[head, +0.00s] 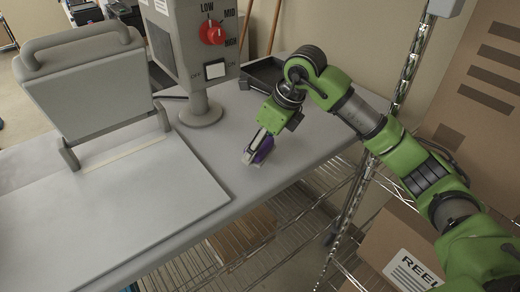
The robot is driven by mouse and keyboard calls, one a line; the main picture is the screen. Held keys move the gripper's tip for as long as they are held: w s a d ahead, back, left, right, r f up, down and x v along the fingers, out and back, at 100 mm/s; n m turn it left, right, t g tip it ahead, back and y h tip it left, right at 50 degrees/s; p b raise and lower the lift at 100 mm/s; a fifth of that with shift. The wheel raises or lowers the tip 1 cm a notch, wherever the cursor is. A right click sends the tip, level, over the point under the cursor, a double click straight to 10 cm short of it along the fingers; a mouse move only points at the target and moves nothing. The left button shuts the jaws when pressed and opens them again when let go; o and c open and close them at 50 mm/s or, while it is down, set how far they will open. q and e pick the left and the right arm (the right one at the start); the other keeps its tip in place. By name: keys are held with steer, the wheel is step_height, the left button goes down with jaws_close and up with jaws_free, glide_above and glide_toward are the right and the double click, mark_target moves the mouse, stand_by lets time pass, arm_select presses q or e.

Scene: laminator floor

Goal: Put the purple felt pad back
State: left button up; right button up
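The purple felt pad (263,150) is a small purple shape at the fingertips of my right gripper (257,150), low over the grey bench top near its front right edge. The fingers point down and partly hide the pad. A pale grey part shows along the left side of the purple. The view is too small to tell whether the fingers are shut on the pad or open around it, or whether it touches the bench. My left gripper is not in view.
The grey bench (225,172) is clear around the gripper. A control box (192,40) with a red knob and a rocker switch stands on a post. A laminator press (90,85) with its lid raised is at left. A black tray (262,74) lies behind the gripper. Wire shelving (300,215) is below.

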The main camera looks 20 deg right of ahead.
steer(key=f, duration=0.1)
steer(key=f+p, duration=0.2)
steer(key=shift+w+d, duration=0.15)
steer(key=shift+w, duration=0.1)
steer(key=shift+f, duration=0.4)
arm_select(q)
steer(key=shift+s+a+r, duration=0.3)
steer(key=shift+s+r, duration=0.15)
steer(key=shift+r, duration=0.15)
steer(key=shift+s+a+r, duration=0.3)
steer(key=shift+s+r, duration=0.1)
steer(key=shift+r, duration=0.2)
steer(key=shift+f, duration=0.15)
arm_select(e)
steer(key=shift+f, duration=0.15)
steer(key=o, duration=0.7)
steer(key=shift+f, duration=0.1)
steer(key=o, duration=0.4)
